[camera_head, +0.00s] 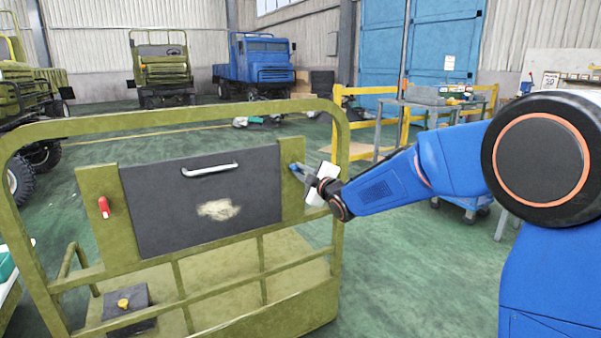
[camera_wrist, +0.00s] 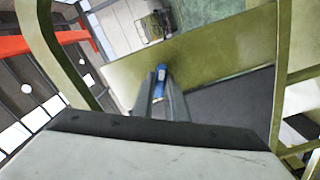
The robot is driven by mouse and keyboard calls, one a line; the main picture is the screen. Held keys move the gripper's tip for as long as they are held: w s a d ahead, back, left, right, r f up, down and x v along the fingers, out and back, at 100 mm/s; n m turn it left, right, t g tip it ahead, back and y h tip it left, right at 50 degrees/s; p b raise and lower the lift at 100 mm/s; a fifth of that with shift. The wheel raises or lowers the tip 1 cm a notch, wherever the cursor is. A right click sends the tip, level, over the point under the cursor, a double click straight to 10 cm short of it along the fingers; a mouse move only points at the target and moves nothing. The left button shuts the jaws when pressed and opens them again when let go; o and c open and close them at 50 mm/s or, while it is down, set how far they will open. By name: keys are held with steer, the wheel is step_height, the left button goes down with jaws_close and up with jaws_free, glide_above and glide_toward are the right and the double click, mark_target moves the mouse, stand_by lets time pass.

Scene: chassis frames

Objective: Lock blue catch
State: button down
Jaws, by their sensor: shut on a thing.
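The blue catch (camera_head: 294,167) sits on the olive upright at the right side of the dark panel. It also shows in the wrist view (camera_wrist: 161,77), between my fingertips. My gripper (camera_head: 300,170) reaches in from the right and is shut on the blue catch. Its fingers hide part of the catch, and I cannot tell from these views whether it is locked. The dark panel (camera_head: 160,200) has a silver handle near its top and a pale worn patch. A red catch (camera_head: 103,207) hangs on the left upright.
The olive tubular frame (camera_head: 180,123) surrounds the panel and stands close to my gripper. A dark box with a yellow knob (camera_head: 123,303) sits at lower left. A workbench (camera_head: 430,103) and yellow rails (camera_head: 345,120) stand behind. Green floor is open at lower right.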

steer(key=m, duration=0.6)
steer(key=shift+f, duration=0.1)
steer(key=m, duration=0.6)
stand_by(0.4)
steer(key=c, duration=1.8)
jaws_free()
steer(key=shift+o, duration=0.2)
